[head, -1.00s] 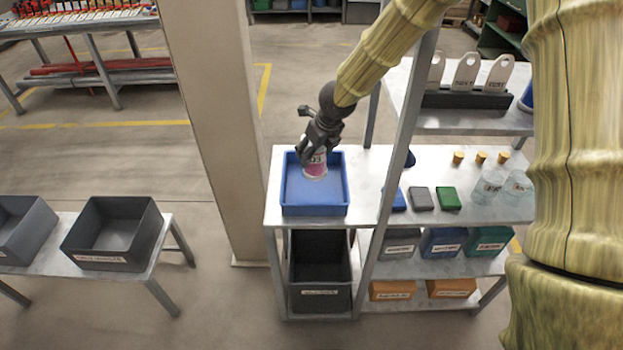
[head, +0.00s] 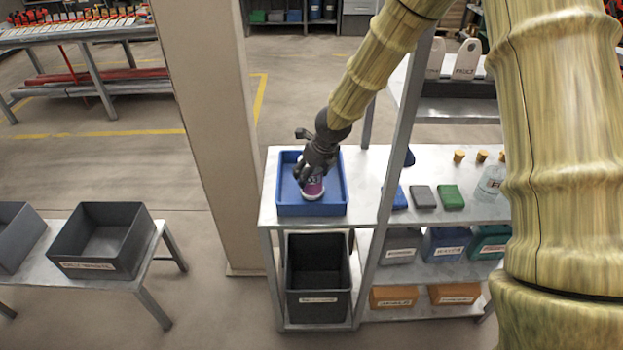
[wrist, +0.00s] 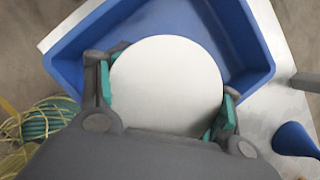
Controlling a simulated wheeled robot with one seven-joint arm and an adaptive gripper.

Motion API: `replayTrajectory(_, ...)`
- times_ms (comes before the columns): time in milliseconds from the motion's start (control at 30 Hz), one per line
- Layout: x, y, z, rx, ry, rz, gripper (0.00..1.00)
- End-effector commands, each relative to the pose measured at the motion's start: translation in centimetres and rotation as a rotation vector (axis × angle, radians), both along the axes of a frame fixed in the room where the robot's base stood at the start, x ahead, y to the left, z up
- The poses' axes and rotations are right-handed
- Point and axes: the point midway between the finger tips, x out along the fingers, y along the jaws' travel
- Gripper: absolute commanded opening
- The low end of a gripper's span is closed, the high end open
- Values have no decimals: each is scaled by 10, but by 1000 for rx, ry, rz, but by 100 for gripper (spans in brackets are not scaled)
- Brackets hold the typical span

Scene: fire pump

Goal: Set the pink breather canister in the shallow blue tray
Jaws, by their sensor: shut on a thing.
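The pink breather canister (head: 312,189) shows in the head view as a pink body with a white band, inside the outline of the shallow blue tray (head: 345,190). My gripper (head: 314,172) is shut on it from above. In the wrist view the canister's round pale top (wrist: 168,85) sits between the two teal-padded fingers of my gripper (wrist: 168,95). The blue tray (wrist: 240,40) surrounds it in that view. The canister looks slightly tilted and low in the tray. I cannot tell whether its base touches the tray floor.
The tray stands on a metal shelf, with an upright post (head: 395,140) to its right. Grey and green blocks (head: 451,197) and a clear jar (head: 490,183) stand beyond. A dark bin (head: 318,278) sits below. A thick column (head: 215,130) stands left.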

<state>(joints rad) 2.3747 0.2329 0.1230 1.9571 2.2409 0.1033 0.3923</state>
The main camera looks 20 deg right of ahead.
Motion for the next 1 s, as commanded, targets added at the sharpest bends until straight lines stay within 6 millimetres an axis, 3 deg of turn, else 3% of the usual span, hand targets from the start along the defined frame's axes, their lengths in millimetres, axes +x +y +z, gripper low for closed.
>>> replayTrajectory(33, 1, 0, -8, 1, -1, -1, 30)
replayTrajectory(267, 0, 0, -9, 1, -1, -1, 31)
replayTrajectory(300, 0, 0, -9, 0, 0, -1, 66)
replayTrajectory(433, 0, 0, -9, 0, 0, -1, 89)
replayTrajectory(833, 0, 0, -7, 1, -1, -1, 91)
replayTrajectory(1000, -4, -2, 3, 2, -3, -2, 91)
